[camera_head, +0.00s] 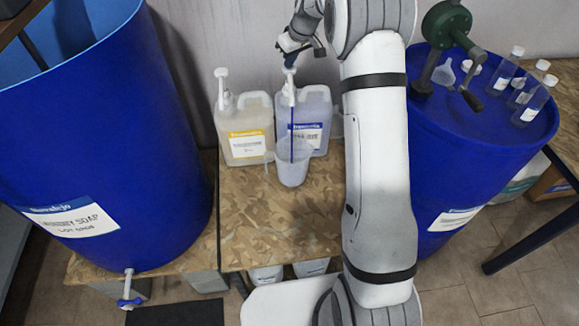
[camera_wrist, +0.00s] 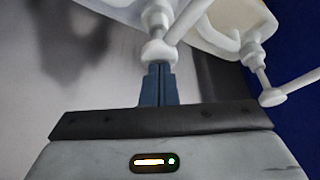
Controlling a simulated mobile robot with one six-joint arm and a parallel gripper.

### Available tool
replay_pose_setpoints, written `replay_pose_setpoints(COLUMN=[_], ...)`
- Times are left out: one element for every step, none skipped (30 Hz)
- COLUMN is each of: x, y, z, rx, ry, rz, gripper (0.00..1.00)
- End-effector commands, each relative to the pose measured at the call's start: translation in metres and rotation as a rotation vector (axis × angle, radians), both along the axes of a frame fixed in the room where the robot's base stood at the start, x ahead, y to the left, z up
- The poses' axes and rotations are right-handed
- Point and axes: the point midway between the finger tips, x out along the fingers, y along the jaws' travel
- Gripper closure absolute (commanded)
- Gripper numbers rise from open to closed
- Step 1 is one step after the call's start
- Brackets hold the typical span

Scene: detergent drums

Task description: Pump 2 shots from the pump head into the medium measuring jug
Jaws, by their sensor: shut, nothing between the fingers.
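A canister with a blue label (camera_head: 311,138) stands on the table, with a white pump head (camera_head: 288,92) on top. The pump head also shows in the wrist view (camera_wrist: 158,50). My gripper (camera_head: 290,62) is shut and empty, its fingertips (camera_wrist: 158,72) right at the top of this pump head and seemingly touching it. A clear measuring jug (camera_head: 293,174) stands below the spout, in front of the canister. A thin dark blue vertical line, apparently a liquid stream, runs from the spout down into the jug. The fill level is not clear.
A yellow-label canister (camera_head: 246,146) with its own pump (camera_head: 222,88) stands to the left. Another clear vessel (camera_head: 337,124) is partly hidden by my arm. Large blue drums (camera_head: 110,130) flank the table; the right drum (camera_head: 447,150) carries bottles. The table front (camera_head: 250,245) is clear.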

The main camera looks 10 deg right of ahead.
Motion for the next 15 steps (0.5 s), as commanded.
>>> replay_pose_setpoints(x=[-0.001, -0.001, -0.001, -0.001, -0.001, -0.001, -0.001, -0.001, -0.001, -0.001, -0.001, -0.001, -0.001, -0.001, -0.001], y=[0.0, 0.0, 0.0, 0.0, 0.0, 0.0, 0.0, 0.0, 0.0, 0.0, 0.0, 0.0, 0.0, 0.0, 0.0], z=[-0.008, -0.01, -0.012, -0.014, -0.016, -0.018, -0.02, -0.022, -0.025, -0.027, -0.024, -0.023, -0.023, -0.024, -0.023], rx=[0.0, 0.0, 0.0, 0.0, 0.0, 0.001, 0.0, 0.0, 0.0, 0.0, 0.0, 0.0, 0.0, 0.0, 0.0], ry=[0.004, 0.004, 0.005, 0.005, 0.005, 0.005, 0.006, 0.006, 0.006, 0.006, 0.006, 0.006, 0.007, 0.007, 0.007], rz=[0.001, 0.001, 0.0, 0.0, 0.0, 0.0, 0.0, 0.0, 0.0, 0.0, 0.0, 0.0, 0.0, 0.0, 0.0], gripper=[1.0, 1.0, 1.0, 1.0, 1.0, 1.0, 1.0, 1.0, 1.0, 1.0, 1.0, 1.0, 1.0, 1.0, 1.0])
